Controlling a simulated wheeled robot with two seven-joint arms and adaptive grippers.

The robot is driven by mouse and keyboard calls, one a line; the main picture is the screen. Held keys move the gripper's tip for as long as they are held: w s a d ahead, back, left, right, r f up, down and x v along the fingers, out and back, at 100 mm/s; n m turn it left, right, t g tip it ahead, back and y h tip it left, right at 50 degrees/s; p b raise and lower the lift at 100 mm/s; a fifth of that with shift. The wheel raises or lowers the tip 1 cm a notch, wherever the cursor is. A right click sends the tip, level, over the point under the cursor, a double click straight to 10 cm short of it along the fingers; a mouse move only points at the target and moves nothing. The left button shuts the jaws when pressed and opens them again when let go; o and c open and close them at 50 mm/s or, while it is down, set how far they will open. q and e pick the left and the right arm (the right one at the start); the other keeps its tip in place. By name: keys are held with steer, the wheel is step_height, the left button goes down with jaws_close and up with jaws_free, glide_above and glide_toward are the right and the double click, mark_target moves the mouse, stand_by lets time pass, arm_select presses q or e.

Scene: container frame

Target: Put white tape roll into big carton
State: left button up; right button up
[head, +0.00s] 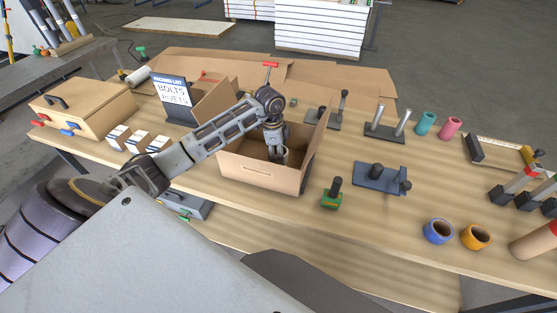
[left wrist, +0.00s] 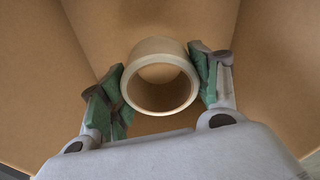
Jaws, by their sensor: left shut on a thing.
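The big carton (head: 258,177) stands open on the wooden table in the middle of the head view. My left gripper (head: 279,153) reaches down inside it from above. In the left wrist view my left gripper (left wrist: 160,88) is shut on the white tape roll (left wrist: 161,112), with a green-padded finger on each side of it. The roll shows only in part in the head view (head: 285,156). Cardboard walls (left wrist: 275,90) surround the roll in the left wrist view. I cannot tell whether the roll touches the carton floor. My right gripper is not in view.
A smaller carton (head: 212,101) with a packing list sign (head: 172,90) stands behind left. Blue (head: 438,231) and orange (head: 476,237) tape rolls lie at the right front. A green-based stamp (head: 331,195) stands close to the carton's right side.

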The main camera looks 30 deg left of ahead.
arm_select(q)
steer(key=shift+f, duration=1.85)
steer(key=shift+f, duration=0.1)
steer(key=o, duration=1.1)
step_height(320, 180, up, 12)
steer(key=a+b, duration=0.1)
steer(key=shift+s+a, duration=0.15)
steer(key=shift+s, duration=0.15)
